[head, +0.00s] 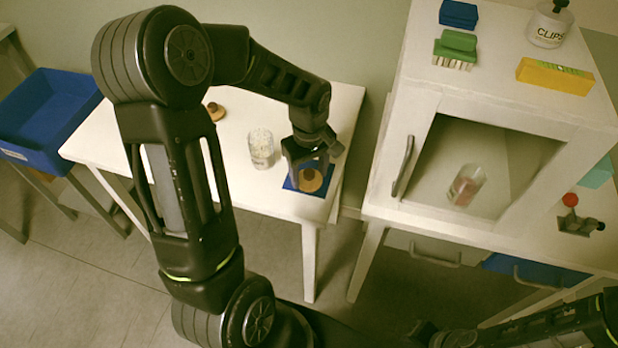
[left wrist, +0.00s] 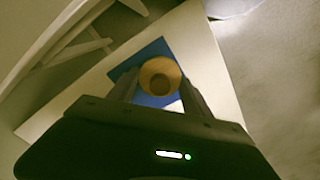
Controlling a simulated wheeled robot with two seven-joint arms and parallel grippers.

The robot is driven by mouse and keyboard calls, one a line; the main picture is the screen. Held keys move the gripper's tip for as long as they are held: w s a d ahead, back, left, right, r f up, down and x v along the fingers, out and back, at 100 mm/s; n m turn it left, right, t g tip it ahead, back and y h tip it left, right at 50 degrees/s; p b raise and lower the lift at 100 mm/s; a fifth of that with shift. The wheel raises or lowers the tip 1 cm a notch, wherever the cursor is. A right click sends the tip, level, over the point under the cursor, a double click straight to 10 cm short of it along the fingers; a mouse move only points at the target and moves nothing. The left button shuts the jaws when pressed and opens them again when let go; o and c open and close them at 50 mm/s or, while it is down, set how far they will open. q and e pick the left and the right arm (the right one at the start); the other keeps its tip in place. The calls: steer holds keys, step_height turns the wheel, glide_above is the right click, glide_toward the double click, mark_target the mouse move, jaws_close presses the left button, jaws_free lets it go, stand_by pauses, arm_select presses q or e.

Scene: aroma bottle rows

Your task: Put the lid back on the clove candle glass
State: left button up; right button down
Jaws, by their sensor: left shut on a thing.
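A round wooden lid with a darker knob (head: 311,181) is over the blue mat (head: 290,186) at the right end of the white table. My left gripper (head: 307,168) points down and is shut on this lid. In the left wrist view the lid (left wrist: 160,76) is between the two fingers, above the blue mat (left wrist: 152,51). I cannot tell whether it touches the mat. An open glass with pale speckled contents (head: 262,149) stands just left of the mat. A second glass with reddish contents (head: 466,187) stands inside the cabinet. No readable label shows on either. My right gripper is not visible.
Another wooden lid (head: 215,111) lies farther left on the white table (head: 232,172), partly behind my arm. The cabinet (head: 455,105) stands to the right, with a clips jar (head: 549,27), a brush (head: 456,47) and a yellow box (head: 555,76) on top. A blue bin (head: 45,115) is far left.

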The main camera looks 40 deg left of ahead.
mark_target(309, 172)
arm_select(q)
steer(key=c, duration=0.4)
step_height(309, 172, up, 10)
steer(key=shift+b, duration=0.45)
stand_by(0.6)
